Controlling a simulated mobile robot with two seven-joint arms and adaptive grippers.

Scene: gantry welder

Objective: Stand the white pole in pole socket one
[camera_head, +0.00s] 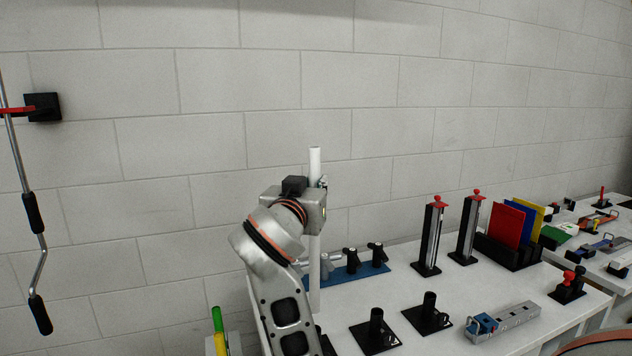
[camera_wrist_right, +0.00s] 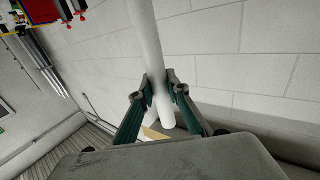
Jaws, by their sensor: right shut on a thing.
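The white pole (camera_head: 315,255) stands about upright at the near left end of the white table. My right gripper (camera_head: 319,190) is shut on it in its upper part. In the wrist view the white pole (camera_wrist_right: 147,45) runs between the two fingers of my right gripper (camera_wrist_right: 161,88). Two black sockets on square plates, a left one (camera_head: 376,330) and a right one (camera_head: 429,312), stand empty on the table. I cannot tell which is socket one. My left gripper is not in view.
A blue rack with black clamps (camera_head: 352,268) lies behind the sockets. Two black posts with red knobs (camera_head: 433,235) stand further right, beside upright coloured plates (camera_head: 507,225). A blue-and-grey block (camera_head: 503,320) lies at the front.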

